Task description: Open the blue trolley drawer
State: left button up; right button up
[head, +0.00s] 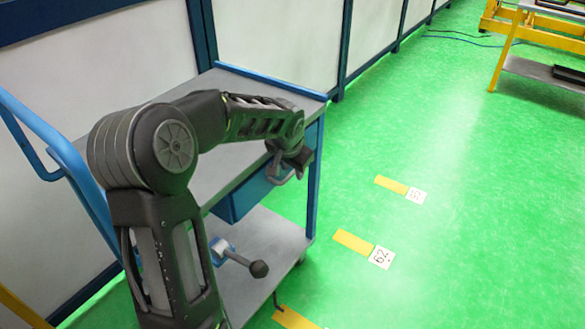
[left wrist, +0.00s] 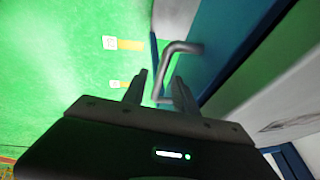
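The blue trolley drawer (head: 245,197) hangs under the upper shelf of the trolley and looks shut; my arm hides part of it. Its grey bent bar handle (left wrist: 170,66) stands out from the blue drawer front (left wrist: 222,40) in the left wrist view. My left gripper (head: 286,166) is at the handle on the drawer's front end. In the left wrist view my left gripper (left wrist: 158,86) has its two fingers apart, with the handle bar between them and a gap visible on each side. My right gripper is not in view.
The trolley has a grey upper shelf (head: 222,163) and a lower shelf (head: 263,243), with a dark-knobbed tool (head: 240,258) on the lower one. A wall panel (head: 285,35) stands behind. Green floor (head: 440,240) is clear to the right; a yellow workbench (head: 505,50) is far off.

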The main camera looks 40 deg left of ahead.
pick_arm(q)
grip_shut()
dwell(1.3)
